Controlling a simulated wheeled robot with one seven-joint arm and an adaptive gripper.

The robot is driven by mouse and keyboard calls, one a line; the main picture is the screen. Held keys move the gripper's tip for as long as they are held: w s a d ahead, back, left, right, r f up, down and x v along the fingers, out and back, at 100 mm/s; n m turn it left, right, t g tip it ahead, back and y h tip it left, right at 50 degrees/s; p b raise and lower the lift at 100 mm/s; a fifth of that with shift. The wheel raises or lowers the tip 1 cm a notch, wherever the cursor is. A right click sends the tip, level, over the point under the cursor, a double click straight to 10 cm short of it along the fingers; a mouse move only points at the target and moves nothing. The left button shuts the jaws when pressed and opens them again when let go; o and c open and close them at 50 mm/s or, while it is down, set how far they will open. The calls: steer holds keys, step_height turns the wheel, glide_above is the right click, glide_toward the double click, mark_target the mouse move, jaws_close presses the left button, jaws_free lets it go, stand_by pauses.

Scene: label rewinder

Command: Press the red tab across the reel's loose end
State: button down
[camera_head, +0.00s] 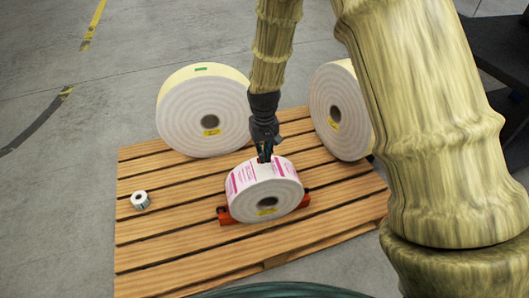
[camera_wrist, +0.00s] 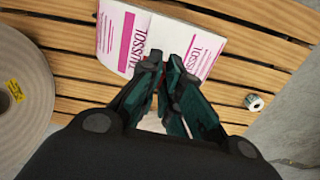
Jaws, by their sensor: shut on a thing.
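The reel with pink-printed white labels (camera_head: 262,192) stands on edge on a red cradle (camera_head: 225,216) on the wooden pallet. Its printed face also shows in the wrist view (camera_wrist: 122,35). My gripper (camera_head: 264,158) points down at the top of this reel, with its fingertips at or just above the label surface. In the wrist view my gripper's fingers (camera_wrist: 166,68) are close together over the printed labels. A small bit of red, likely the red tab (camera_wrist: 164,58), shows at the fingertips; most of it is hidden. I cannot make out the reel's loose end.
A large white reel with a green tab (camera_head: 178,112) stands behind to the left. Another large reel (camera_head: 335,110) stands behind to the right. The front left planks are clear.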

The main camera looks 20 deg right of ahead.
steer(key=shift+f+b, duration=0.55)
steer(key=shift+f, duration=1.35)
steer(key=shift+f, duration=0.45)
stand_by(0.9)
steer(key=c, duration=1.5)
jaws_free()
steer(key=shift+c, duration=0.2)
steer(key=shift+r, duration=0.1)
step_height(320, 180, up, 12)
steer(key=shift+f, duration=0.1)
